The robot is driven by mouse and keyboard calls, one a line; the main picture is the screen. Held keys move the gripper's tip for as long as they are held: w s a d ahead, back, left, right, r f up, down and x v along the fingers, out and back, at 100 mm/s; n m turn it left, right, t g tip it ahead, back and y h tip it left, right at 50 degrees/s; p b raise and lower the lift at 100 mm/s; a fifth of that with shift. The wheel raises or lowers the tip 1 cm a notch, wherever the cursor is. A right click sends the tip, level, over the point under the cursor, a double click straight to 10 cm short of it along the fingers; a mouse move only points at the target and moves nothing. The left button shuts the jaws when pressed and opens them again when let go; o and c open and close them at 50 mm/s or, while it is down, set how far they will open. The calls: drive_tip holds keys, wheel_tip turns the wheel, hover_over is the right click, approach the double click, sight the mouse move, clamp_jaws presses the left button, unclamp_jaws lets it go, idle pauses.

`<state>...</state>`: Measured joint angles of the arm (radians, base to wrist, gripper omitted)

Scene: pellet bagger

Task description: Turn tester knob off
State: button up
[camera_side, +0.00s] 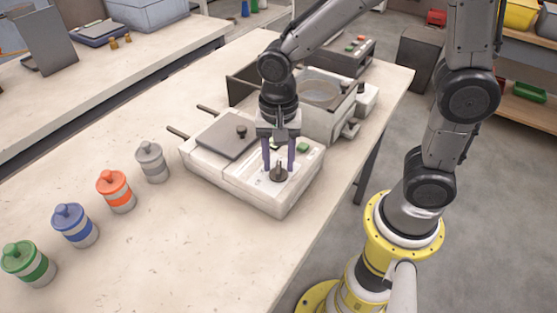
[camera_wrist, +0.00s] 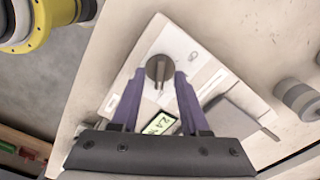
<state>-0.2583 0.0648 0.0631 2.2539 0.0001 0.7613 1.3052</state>
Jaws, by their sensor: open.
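The tester (camera_side: 235,192) is a white box on the table with a grey plate on its left part. Its dark round knob (camera_side: 278,174) sits on the front right of its top. In the wrist view the knob (camera_wrist: 159,68) shows a raised grip bar across it. My gripper (camera_side: 278,167) points down over the knob, with its two purple fingers apart on either side. In the wrist view the fingertips (camera_wrist: 159,75) reach close to the knob; I cannot tell whether they touch it. A lit green display (camera_wrist: 159,124) shows on the tester, partly hidden by my gripper.
Green (camera_side: 27,262), blue (camera_side: 75,225), orange (camera_side: 116,191) and grey (camera_side: 151,161) lidded jars stand in a row to the left. A machine with an open metal pan (camera_side: 318,92) stands behind the tester. The table front is clear.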

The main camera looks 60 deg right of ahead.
drive_tip(key=shift+f, duration=0.2)
clamp_jaws()
